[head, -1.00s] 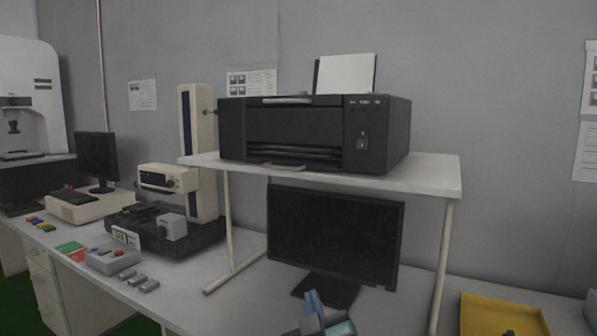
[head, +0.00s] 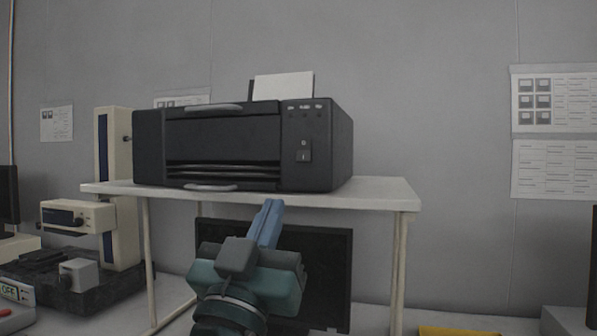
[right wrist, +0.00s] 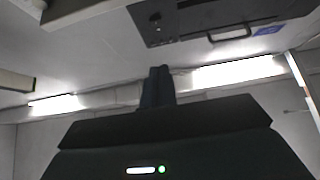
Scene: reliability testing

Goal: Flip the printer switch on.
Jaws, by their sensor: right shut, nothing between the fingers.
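The black printer (head: 225,140) stands on a raised white shelf. Its power switch (head: 304,155) is a small dark rocker on the right part of its front panel. My right gripper (head: 272,205) is shut and empty, its blue fingers pointing up just below the shelf edge as seen in the head view, left of and below the switch. In the right wrist view the shut fingers (right wrist: 158,75) point up towards the printer (right wrist: 205,15), which appears inverted and apart from them. My left gripper is out of view.
The white shelf (head: 390,190) has thin legs, with a dark monitor (head: 335,250) below it. A cream measuring stand (head: 118,190) is at left. A yellow tray (head: 455,331) is at the lower right. The space in front of the printer's panel is clear.

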